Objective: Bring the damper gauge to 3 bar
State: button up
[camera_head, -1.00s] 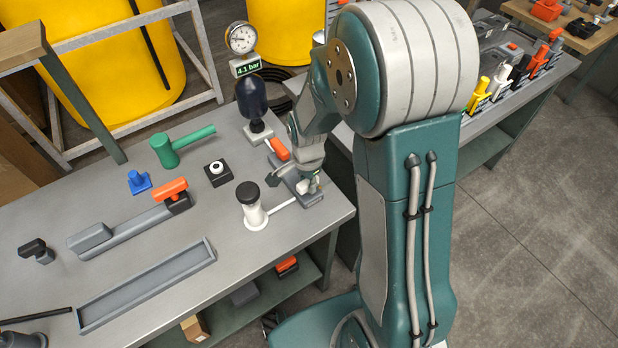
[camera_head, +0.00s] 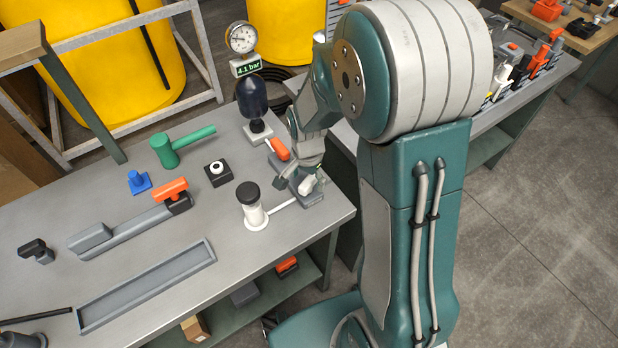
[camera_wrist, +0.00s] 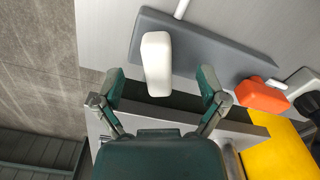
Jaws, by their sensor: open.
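The damper gauge (camera_head: 242,38) is a round white dial at the back of the bench, and the display (camera_head: 246,66) under it reads 4.1 bar. A dark damper vessel (camera_head: 251,96) stands in front of it on a light block. My gripper (camera_wrist: 160,88) is open in the wrist view, its two fingers on either side of a white handle (camera_wrist: 157,62) with gaps between. The handle sits on a long grey base (camera_wrist: 205,48). An orange handle (camera_wrist: 261,95) is near the base's right end. In the head view my gripper (camera_head: 297,185) is low over this base, partly hiding it.
A white cylinder with a black cap (camera_head: 250,205) stands left of my gripper, a white rod reaching from it towards the base. A green T-shaped piece (camera_head: 170,150) and a black block with a white button (camera_head: 217,172) lie further left. The bench's right edge is close.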

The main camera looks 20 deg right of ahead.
jog(key=shift+r, duration=2.8)
